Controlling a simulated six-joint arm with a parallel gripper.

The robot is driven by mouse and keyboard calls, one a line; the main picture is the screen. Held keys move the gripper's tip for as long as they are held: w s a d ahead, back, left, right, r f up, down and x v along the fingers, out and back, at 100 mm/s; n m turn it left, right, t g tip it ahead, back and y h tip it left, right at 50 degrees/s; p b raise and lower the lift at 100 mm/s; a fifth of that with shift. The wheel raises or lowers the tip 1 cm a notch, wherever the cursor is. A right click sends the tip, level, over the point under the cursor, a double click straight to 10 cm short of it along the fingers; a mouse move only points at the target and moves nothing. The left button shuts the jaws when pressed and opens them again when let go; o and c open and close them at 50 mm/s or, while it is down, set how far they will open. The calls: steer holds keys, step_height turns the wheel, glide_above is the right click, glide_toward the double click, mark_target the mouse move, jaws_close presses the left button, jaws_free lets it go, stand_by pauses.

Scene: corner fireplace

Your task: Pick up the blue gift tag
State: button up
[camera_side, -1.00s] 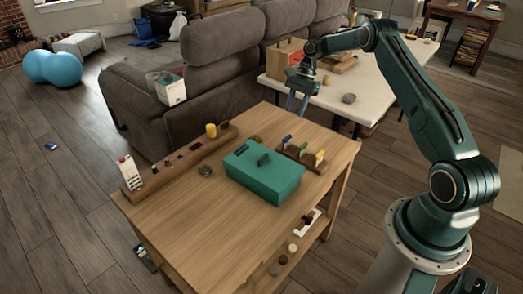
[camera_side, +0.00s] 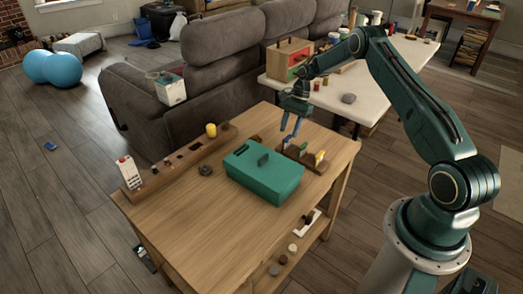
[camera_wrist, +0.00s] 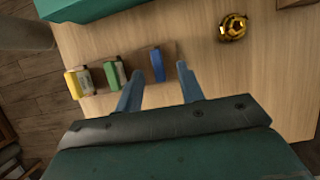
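The blue gift tag (camera_wrist: 157,65) stands upright in a brown wooden holder (camera_wrist: 95,82) on the table. In the wrist view it appears between the fingertips of my gripper (camera_wrist: 158,72), a little beyond them. My gripper is open and holds nothing. In the side view my gripper (camera_side: 290,138) points down just above the blue tag's end of the holder, and its fingers largely hide the tag there. A green tag (camera_wrist: 116,74) and a yellow tag (camera_wrist: 77,84) stand in the same holder, to the left of the blue one in the wrist view.
A teal box (camera_side: 264,178) with a dark handle sits beside the holder. A long wooden rack (camera_side: 180,163) with a yellow item runs along the table's far-left edge. A shiny gold object (camera_wrist: 232,27) lies near the holder. The table's front left is clear.

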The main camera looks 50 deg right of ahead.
mark_target(288, 137)
steer(key=shift+x, duration=2.2)
steer(key=shift+s, duration=0.15)
jaws_close()
